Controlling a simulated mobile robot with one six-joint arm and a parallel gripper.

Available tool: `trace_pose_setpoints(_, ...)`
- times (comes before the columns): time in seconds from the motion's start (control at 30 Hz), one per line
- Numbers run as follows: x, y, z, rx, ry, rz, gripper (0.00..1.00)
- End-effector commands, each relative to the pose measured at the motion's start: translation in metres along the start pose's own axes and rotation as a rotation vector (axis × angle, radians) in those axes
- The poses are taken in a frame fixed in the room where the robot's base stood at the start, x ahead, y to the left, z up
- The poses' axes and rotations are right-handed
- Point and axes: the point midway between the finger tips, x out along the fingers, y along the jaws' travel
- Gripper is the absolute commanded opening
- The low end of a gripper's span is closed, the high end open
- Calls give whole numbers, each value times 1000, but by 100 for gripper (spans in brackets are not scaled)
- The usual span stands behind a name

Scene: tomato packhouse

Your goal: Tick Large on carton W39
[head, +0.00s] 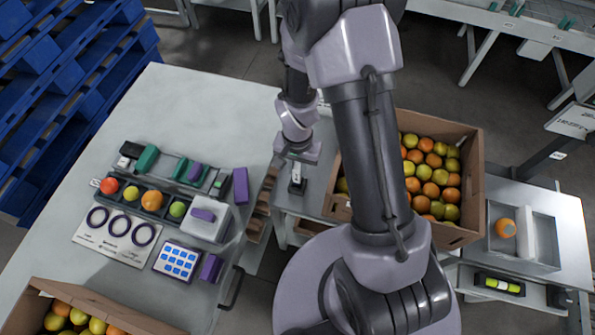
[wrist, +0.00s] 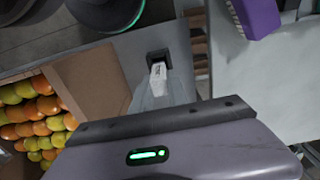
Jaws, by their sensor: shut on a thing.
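My gripper (head: 297,172) points down over the strip between the left table and the carton on the right. It is shut on a small black-and-white thing (wrist: 158,62), which I cannot identify for sure as a pen; the fingers partly hide it. An open cardboard carton (head: 468,178) full of red, orange and yellow-green tomatoes stands to the right, partly behind my arm; its wall also shows in the wrist view (wrist: 92,88). A second filled carton (head: 105,316) is at the lower left. I cannot read W39 or a Large box on either.
The left table (head: 200,105) holds a sample rack with tomatoes, a sheet with three rings (head: 140,257), a blue-keyed pad (head: 178,262) and purple blocks. A scale tray (head: 545,255) with one tomato stands right. Blue pallets (head: 70,90) stand far left. The table's back is clear.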

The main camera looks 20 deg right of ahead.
Motion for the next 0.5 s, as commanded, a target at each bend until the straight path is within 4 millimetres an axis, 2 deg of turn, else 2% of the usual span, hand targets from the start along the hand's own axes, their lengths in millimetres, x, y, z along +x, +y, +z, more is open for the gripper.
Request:
trace_pose_setpoints(0.03, -22, -1, -1, 1, 3, -2, 0)
trace_pose_setpoints(0.2, -57, -1, -1, 0, 2, -2, 0)
trace_pose_setpoints(0.5, -83, 0, 0, 0, 0, -1, 0)
